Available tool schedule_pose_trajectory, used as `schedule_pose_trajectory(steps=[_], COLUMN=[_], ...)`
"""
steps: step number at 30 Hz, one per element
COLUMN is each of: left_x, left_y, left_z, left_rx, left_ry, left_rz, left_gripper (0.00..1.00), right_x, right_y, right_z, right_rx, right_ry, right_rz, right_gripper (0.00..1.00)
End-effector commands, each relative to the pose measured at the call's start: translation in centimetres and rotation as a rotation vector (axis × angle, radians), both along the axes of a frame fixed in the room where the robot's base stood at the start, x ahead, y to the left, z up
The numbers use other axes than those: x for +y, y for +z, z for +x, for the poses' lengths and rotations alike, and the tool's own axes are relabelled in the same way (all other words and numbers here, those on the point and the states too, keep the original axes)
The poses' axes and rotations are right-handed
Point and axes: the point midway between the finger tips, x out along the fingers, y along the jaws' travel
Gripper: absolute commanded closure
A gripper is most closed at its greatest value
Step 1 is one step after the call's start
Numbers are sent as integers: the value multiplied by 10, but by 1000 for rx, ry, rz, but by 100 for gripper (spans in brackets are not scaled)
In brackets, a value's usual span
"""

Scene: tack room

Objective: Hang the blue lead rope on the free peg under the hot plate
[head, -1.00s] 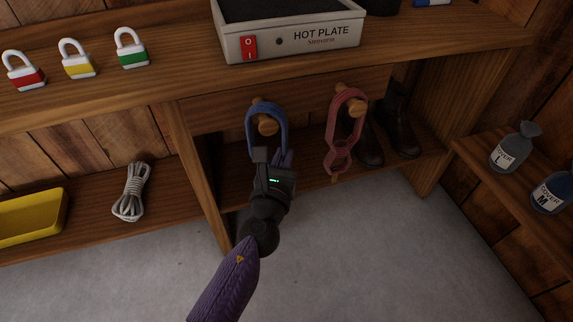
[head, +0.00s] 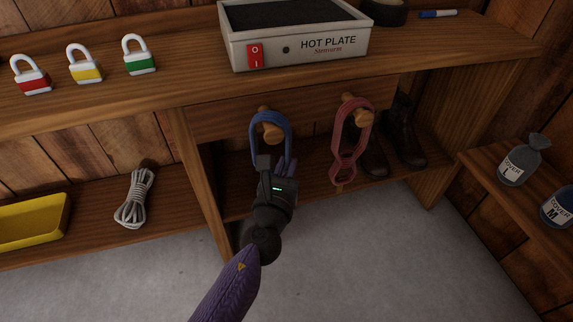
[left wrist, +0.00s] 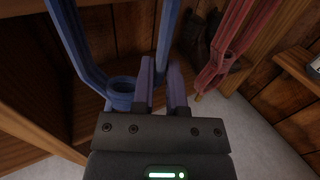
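The blue lead rope (head: 286,131) has its loop around the left wooden peg (head: 273,133) on the board under the hot plate (head: 300,40). Its two strands hang down, and its lower part is mostly hidden by my left gripper in the head view. My left gripper (head: 275,163) is just below the peg. In the left wrist view, its fingers (left wrist: 162,85) stand apart with a gap, one blue strand (left wrist: 167,35) running down behind or between them. A blue coil (left wrist: 122,88) shows left of the fingers. My right gripper is not in view.
A red rope (head: 338,146) hangs on the right peg (head: 364,117), close by. Dark boots (head: 404,140) stand below it. Padlocks (head: 84,65) sit on the shelf; a grey rope bundle (head: 134,198) and yellow tray (head: 34,220) lie lower left.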

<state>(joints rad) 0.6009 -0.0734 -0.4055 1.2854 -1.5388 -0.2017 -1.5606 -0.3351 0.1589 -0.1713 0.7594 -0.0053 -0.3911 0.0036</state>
Motion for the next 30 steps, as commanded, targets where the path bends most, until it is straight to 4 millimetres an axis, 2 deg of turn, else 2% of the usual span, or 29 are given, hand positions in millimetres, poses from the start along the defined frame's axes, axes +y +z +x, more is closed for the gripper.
schedule_pose_trajectory(steps=[1, 5, 14, 16, 19, 25, 30], left_x=[0, 0, 1, 3, 6, 16, 20], left_y=[-1, 0, 0, 2, 4, 3, 0], left_z=[0, 0, -4, -11, -28, -75, -95], left_rx=[1, 0, 1, 0, -1, 0, 1], left_ry=[0, 0, 1, 1, 0, -1, 0], left_rz=[0, 0, 1, 2, 2, 2, 1], left_gripper=[72, 46, 46, 46, 46, 46, 46], right_x=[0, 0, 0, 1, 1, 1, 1], right_y=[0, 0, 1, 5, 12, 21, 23], right_z=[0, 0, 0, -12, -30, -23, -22], right_rx=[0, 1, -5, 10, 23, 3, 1], right_ry=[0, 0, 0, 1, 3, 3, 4], right_rz=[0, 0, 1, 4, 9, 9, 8], right_gripper=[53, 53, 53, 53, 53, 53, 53])
